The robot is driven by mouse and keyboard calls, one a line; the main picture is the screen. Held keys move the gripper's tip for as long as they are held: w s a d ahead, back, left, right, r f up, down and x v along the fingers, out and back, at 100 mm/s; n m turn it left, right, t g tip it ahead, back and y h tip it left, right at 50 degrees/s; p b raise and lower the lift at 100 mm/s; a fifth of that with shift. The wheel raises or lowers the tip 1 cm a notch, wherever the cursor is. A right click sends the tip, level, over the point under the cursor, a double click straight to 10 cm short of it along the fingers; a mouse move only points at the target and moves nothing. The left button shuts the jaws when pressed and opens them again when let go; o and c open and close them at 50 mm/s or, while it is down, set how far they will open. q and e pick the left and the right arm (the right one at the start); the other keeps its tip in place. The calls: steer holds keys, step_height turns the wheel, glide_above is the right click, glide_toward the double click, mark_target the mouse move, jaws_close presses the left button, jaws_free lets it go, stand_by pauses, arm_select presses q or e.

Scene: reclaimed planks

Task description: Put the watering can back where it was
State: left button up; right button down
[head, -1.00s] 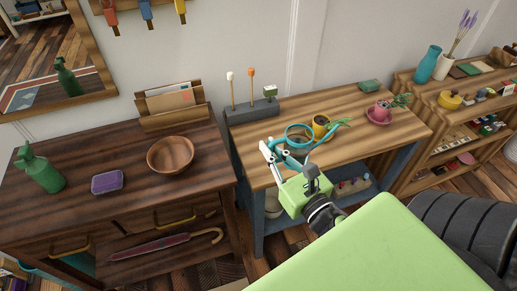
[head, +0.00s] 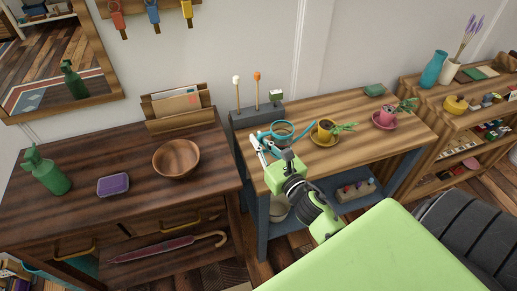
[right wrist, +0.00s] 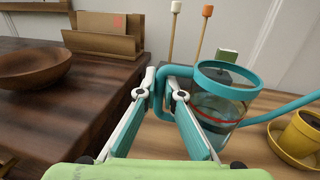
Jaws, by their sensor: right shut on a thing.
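The watering can (head: 284,127) has a teal rim, handle and spout and a see-through body. It is over the left part of the light wooden table (head: 340,147), close to the grey stand. In the right wrist view the can (right wrist: 227,100) is upright, with its spout pointing right. My right gripper (head: 262,146) is shut on the handle, at the can's left side. The handle shows between the fingers (right wrist: 163,88) in the right wrist view. I cannot tell whether the can's base touches the table. My left gripper is out of view.
A yellow cup on a saucer (head: 325,129) stands right of the can, and a pink cup with a plant (head: 384,117) farther right. The grey stand (head: 256,113) with upright sticks is behind. A wooden bowl (head: 176,158) sits on the dark dresser (head: 130,216) to the left.

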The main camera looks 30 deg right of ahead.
steer(key=shift+w+f, duration=0.2)
steer(key=shift+w, duration=0.05)
steer(key=shift+w+f, duration=0.15)
steer(key=shift+f, duration=1.5)
steer(key=shift+f+b, duration=0.2)
steer(key=shift+b, duration=0.2)
steer(key=c, duration=2.2)
jaws_free()
steer(key=shift+r, duration=0.1)
